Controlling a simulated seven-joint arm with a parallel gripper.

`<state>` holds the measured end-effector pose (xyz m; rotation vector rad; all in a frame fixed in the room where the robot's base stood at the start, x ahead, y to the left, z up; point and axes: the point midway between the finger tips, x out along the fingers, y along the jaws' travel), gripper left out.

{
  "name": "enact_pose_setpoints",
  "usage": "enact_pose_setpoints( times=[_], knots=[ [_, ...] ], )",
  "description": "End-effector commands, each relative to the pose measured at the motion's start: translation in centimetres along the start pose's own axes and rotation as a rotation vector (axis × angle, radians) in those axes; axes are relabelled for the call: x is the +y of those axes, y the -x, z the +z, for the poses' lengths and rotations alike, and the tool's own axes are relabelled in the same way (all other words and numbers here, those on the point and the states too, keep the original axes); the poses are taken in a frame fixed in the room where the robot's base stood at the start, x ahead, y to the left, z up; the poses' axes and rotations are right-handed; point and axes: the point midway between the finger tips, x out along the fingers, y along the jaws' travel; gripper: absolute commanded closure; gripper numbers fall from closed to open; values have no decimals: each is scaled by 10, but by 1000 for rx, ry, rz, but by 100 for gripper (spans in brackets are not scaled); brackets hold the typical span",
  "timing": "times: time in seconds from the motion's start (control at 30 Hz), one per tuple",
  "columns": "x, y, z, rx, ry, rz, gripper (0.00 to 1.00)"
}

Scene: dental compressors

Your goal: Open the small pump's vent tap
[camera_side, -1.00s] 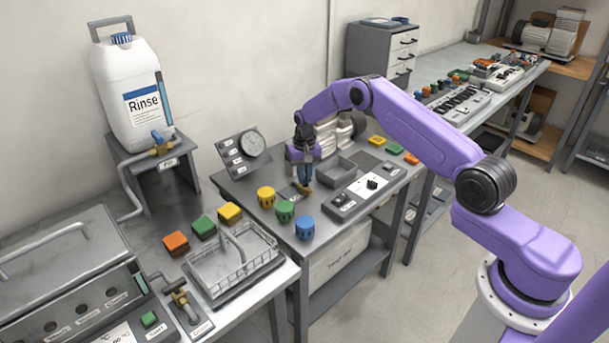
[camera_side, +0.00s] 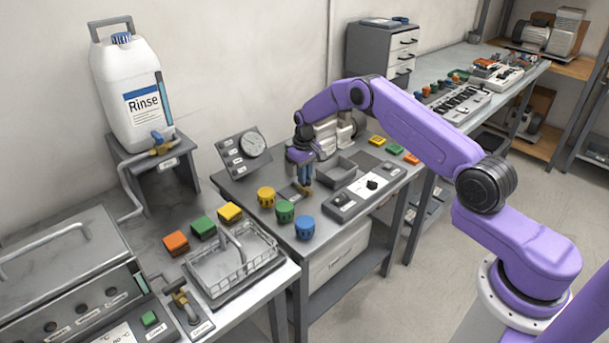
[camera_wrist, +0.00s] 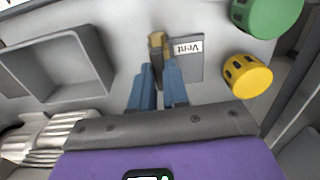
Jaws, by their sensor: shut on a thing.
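The vent tap (camera_wrist: 156,41) is a small brass fitting beside a grey plate labelled "Vent" (camera_wrist: 188,48) in the wrist view. My gripper (camera_wrist: 158,72) has its blue fingers closed on the tap's dark, narrow handle, which is mostly hidden between them. In the side view my gripper (camera_side: 304,183) points down at the bench, with the brass tap at its tips. The handle's exact angle is hard to tell. The small pump (camera_side: 327,134), with pale fins, stands behind my gripper and is partly covered by it; its fins (camera_wrist: 52,137) show at lower left in the wrist view.
A yellow knob-like cap (camera_side: 266,197), a green one (camera_side: 285,211) and a blue one (camera_side: 304,228) stand close by at the front left. An open grey tray (camera_side: 336,172) and a switch panel (camera_side: 362,190) lie to the right. A gauge panel (camera_side: 243,152) stands behind left.

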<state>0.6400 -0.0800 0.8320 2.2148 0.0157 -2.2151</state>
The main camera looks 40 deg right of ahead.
Motion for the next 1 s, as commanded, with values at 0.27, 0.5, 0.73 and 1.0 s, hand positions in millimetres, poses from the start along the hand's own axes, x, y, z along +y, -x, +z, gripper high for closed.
enact_pose_setpoints(
  times=[0.27, 0.5, 0.73, 1.0],
  knots=[
    [0, 0, 0, 1, 5, 1, 100],
    [0, 0, 0, 0, 3, 1, 60],
    [0, 4, 0, 1, 2, 1, 60],
    [0, 45, -1, 5, 2, 1, 60]
  ],
)
